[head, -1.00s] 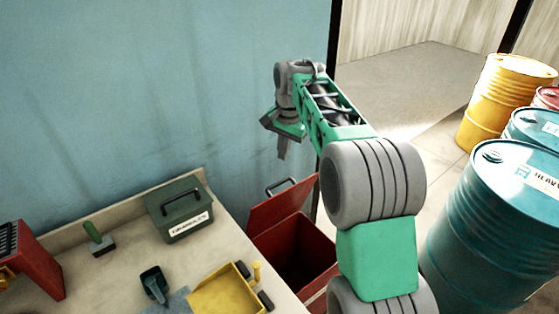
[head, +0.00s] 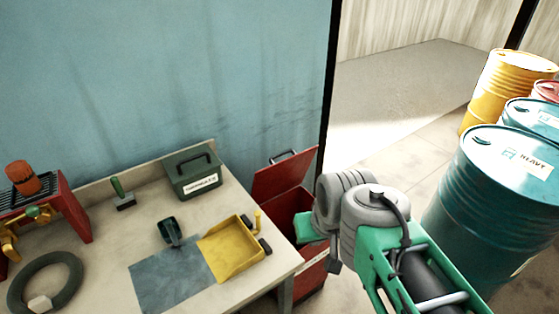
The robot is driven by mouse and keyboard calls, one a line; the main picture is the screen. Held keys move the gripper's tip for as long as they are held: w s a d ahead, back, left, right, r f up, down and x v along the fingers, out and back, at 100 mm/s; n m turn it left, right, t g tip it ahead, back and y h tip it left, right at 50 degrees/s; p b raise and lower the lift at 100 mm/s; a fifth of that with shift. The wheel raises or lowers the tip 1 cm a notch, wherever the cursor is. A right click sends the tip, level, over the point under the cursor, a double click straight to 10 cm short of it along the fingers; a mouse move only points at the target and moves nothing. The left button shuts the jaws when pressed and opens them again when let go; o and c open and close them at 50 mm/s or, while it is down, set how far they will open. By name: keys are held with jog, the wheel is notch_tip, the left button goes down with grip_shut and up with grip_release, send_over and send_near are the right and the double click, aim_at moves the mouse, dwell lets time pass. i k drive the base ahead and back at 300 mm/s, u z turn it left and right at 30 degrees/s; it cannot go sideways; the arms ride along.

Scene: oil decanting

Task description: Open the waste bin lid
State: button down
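The red waste bin (head: 312,275) stands on the floor past the right end of the workbench. Its red lid (head: 284,180) is raised, tilted up at the back by the wall, with a dark handle (head: 292,154) at its top edge. The bin's dark inside shows below the lid. My gripper (head: 321,246) is in front of the bin's right side, apart from the lid handle. It is mostly hidden behind my grey wrist joints, so its fingers cannot be made out.
The workbench (head: 120,222) holds a green box (head: 193,175), a yellow tray (head: 232,248), a dark scoop (head: 169,231), a brush (head: 122,194), a grey cloth (head: 165,280) and a ring (head: 45,284). Teal (head: 490,205) and yellow (head: 503,88) drums stand right. Floor behind is clear.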

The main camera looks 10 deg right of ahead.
aim_at(271, 181)
jog(key=u, duration=2.05)
jog(key=k, duration=0.75)
jog(key=z, duration=1.15)
jog(key=i, duration=1)
jog(key=u, duration=0.05)
